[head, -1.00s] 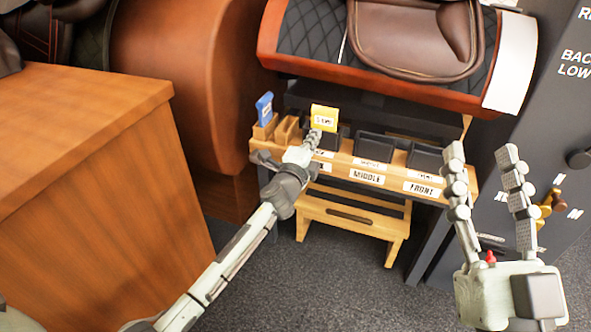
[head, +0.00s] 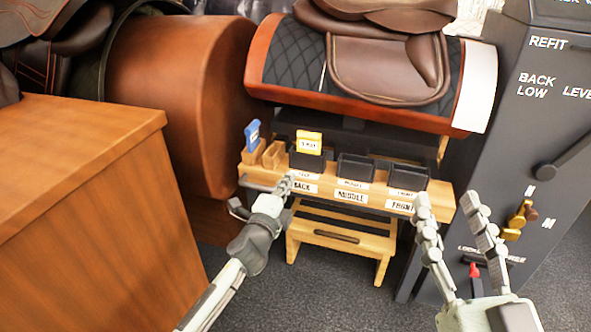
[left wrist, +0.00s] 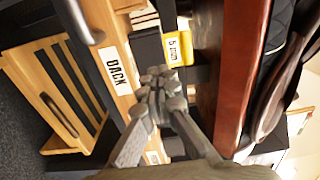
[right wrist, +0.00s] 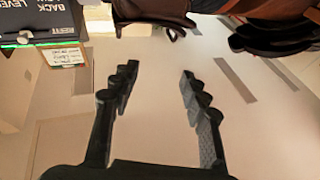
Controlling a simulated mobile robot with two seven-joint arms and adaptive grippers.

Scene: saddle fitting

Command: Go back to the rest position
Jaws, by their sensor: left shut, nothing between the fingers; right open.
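My left gripper (head: 283,186) is shut and empty, in front of the wooden rack (head: 370,193) near its BACK label. In the left wrist view its closed fingers (left wrist: 160,85) show beside the BACK label and the yellow block. My right gripper (head: 447,205) is open and empty, to the right of the rack's front end. In the right wrist view its two fingers (right wrist: 155,88) are spread apart with nothing between them. The yellow block (head: 309,142) stands in the back bin of the rack. The blue block (head: 252,135) stands in a wooden slot at the rack's left end.
A brown saddle (head: 388,70) sits on a wooden stand above the rack. A dark panel (head: 530,140) with a lever and brass knobs stands at the right. A wooden cabinet (head: 80,190) fills the left. A step stool (head: 340,234) stands below the rack.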

